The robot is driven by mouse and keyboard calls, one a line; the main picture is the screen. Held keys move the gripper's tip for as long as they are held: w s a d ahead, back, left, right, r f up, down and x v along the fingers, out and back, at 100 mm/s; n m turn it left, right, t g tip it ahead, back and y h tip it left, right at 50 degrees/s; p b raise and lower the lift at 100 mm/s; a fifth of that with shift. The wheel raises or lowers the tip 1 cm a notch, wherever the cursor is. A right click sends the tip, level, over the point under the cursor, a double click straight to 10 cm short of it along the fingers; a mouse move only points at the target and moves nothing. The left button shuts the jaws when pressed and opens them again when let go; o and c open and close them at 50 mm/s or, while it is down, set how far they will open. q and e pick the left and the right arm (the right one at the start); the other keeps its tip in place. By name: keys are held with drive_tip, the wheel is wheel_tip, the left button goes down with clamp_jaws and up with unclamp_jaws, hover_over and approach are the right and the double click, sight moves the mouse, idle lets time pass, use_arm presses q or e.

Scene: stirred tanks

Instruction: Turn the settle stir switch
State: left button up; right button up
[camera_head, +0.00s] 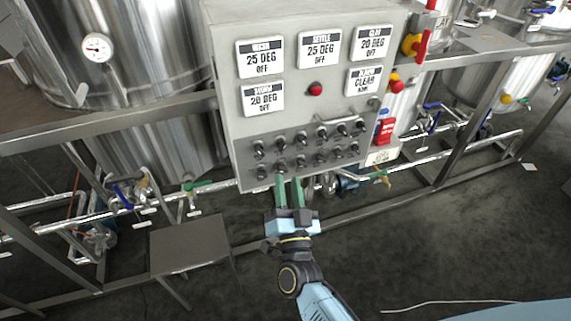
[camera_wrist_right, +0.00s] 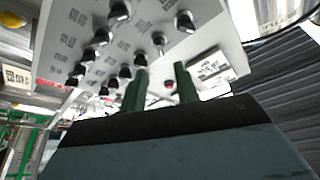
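The grey control panel (camera_head: 290,110) carries rows of small black switches (camera_head: 300,150) on its lower half. The small labels by the switches are too blurred to read, so I cannot tell which one is the settle stir switch. A display reading SETTLE 25 DEG OFF (camera_head: 320,48) is at the panel's upper middle. My right gripper (camera_head: 289,180) is at the panel's bottom edge, just below the lowest switches. Its two green fingers are apart with nothing held; they also show in the right wrist view (camera_wrist_right: 160,80), with black switches (camera_wrist_right: 120,10) beyond. My left gripper is not in view.
A metal step (camera_head: 190,243) stands at lower left.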

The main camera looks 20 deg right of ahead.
drive_tip(key=shift+v, duration=2.25)
drive_tip(key=shift+f, duration=0.1)
